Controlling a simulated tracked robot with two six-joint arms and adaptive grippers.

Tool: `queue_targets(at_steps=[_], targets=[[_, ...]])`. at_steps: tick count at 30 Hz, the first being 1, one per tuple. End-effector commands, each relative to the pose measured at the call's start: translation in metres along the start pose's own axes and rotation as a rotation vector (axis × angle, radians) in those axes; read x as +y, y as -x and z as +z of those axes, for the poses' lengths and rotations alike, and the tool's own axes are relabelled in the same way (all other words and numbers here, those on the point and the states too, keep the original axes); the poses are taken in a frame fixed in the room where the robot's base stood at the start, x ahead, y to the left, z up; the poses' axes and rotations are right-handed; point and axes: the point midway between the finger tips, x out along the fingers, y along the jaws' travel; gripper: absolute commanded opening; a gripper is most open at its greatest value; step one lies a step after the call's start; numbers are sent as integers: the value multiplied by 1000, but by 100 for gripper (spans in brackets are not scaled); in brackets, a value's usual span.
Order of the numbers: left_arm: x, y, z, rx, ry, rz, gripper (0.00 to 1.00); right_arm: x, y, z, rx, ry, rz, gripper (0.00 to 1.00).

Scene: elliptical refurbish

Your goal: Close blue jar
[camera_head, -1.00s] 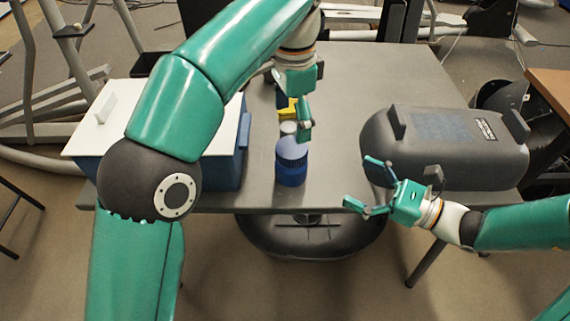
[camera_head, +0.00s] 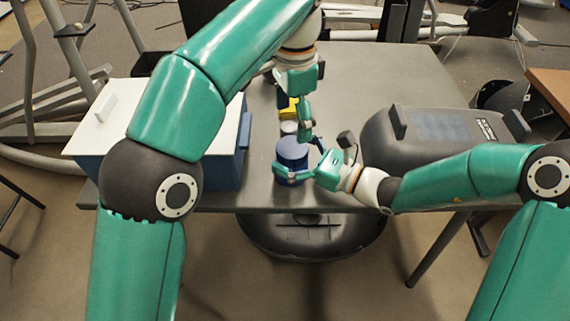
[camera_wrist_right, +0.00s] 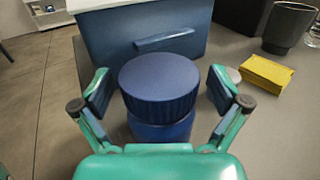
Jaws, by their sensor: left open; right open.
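The blue jar (camera_head: 290,160) stands upright near the front edge of the table. In the right wrist view its wide ridged blue lid (camera_wrist_right: 159,82) sits on top of the jar body (camera_wrist_right: 162,130); I cannot tell whether it is tight. My right gripper (camera_head: 298,160) is open, with one finger on each side of the jar; in the right wrist view its fingers (camera_wrist_right: 160,88) show gaps to the lid. My left gripper (camera_head: 306,130) is open, pointing down just behind the jar, and its arm hides part of the table.
A blue box with a white lid (camera_head: 100,133) stands left of the jar. A dark grey case (camera_head: 450,140) lies to the right. A yellow sponge (camera_wrist_right: 266,72) and a small white-topped item (camera_head: 289,127) are behind the jar, with a dark cup (camera_wrist_right: 290,28) farther back.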

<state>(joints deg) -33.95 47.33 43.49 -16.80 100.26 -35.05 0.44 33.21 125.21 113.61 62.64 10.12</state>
Motion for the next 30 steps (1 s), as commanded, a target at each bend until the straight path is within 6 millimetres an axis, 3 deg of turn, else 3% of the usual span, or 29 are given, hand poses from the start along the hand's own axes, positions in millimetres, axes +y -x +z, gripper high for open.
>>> queue_targets(at_steps=[10, 27, 30], targets=[[0, 0, 0, 0, 0, 0, 90, 0, -2, 0, -1, 0, -1, 97], [0, 0, 0, 0, 1, 0, 90, 0, -2, 0, -1, 0, 0, 2], [0, 0, 0, 0, 11, 0, 90, 0, -2, 0, -1, 0, 0, 0]])
